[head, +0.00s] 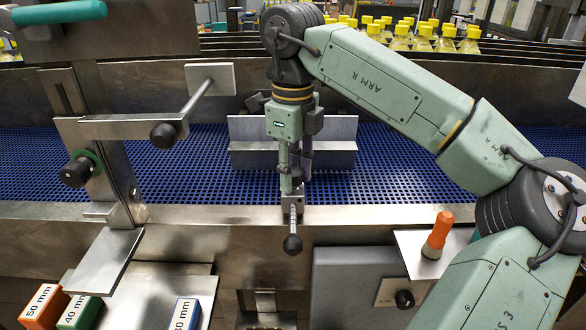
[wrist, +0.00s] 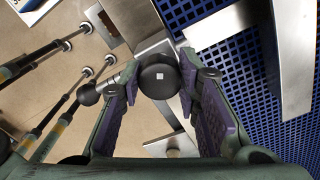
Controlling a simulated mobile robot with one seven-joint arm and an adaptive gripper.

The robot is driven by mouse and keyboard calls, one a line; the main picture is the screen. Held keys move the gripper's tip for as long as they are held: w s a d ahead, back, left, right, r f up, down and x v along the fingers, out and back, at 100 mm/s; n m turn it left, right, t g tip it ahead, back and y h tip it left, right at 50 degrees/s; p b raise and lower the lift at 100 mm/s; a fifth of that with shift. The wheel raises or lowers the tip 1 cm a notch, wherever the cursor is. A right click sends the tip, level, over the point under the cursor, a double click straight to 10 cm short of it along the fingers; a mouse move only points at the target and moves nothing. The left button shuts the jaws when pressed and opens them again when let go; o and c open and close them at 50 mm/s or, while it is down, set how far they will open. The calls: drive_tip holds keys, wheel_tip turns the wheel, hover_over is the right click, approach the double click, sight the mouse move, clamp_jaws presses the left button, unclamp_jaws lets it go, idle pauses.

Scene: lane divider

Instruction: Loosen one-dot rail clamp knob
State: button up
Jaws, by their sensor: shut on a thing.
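A lever with a black ball end (head: 292,244) sticks out from the clamp towards me; the ball (wrist: 88,95) also shows left of the knob in the wrist view.
A metal divider plate (head: 340,130) stands on the blue mesh belt (head: 410,160) behind my gripper. Two other black knobs, one (head: 163,135) on a bracket arm and one (head: 76,172) with a green ring, are at left. Labelled blocks (head: 43,307) lie front left.

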drive_tip(key=n, duration=0.6)
drive_tip(key=shift+f, duration=0.1)
drive_tip(key=shift+s+n, duration=0.1)
drive_tip(key=shift+n, duration=0.2)
idle(0.3)
drive_tip(key=o, duration=1.2)
wheel_tip(320, 180, up, 12)
drive_tip(key=shift+r, duration=0.1)
